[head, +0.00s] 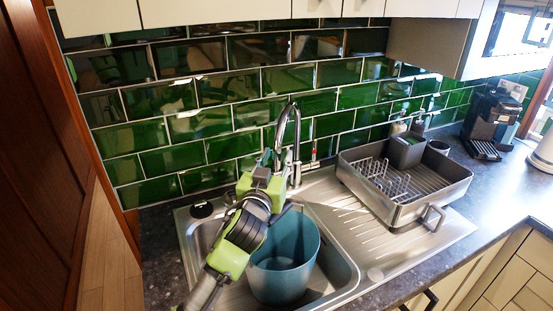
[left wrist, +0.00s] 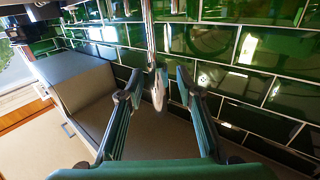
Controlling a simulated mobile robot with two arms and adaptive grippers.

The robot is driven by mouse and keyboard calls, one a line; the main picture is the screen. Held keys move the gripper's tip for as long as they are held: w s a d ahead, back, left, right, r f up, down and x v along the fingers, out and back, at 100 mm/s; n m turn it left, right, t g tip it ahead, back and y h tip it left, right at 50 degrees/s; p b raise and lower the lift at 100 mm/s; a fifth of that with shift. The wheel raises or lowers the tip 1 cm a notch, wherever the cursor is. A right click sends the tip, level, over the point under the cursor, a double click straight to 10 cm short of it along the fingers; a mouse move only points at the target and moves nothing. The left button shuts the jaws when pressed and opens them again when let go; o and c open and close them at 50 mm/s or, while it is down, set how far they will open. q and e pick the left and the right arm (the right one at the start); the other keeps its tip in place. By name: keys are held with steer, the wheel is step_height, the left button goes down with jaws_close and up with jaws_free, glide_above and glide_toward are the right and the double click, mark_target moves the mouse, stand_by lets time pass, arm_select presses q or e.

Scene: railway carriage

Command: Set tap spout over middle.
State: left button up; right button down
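The chrome tap (head: 296,150) stands behind the sink (head: 340,262), its tall curved spout arching up against the green tiles. My left gripper (head: 277,165) is at the spout's outlet end, above the sink's back edge. In the left wrist view, the two fingers of my left gripper (left wrist: 159,80) are apart, with the spout (left wrist: 152,40) in the gap between them. I cannot tell whether either finger touches it. Part of the spout's lower end is hidden by the gripper in the head view. My right gripper is not in view.
A blue-teal bucket (head: 285,268) stands in the sink bowl, beside and below my left arm. A grey dish rack (head: 405,185) is on the drainer to the right. A coffee machine (head: 490,125) stands farther right. Cupboards hang above the tiled wall (head: 200,125).

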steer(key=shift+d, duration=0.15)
arm_select(q)
steer(key=shift+s, duration=0.1)
steer(key=v, duration=1.2)
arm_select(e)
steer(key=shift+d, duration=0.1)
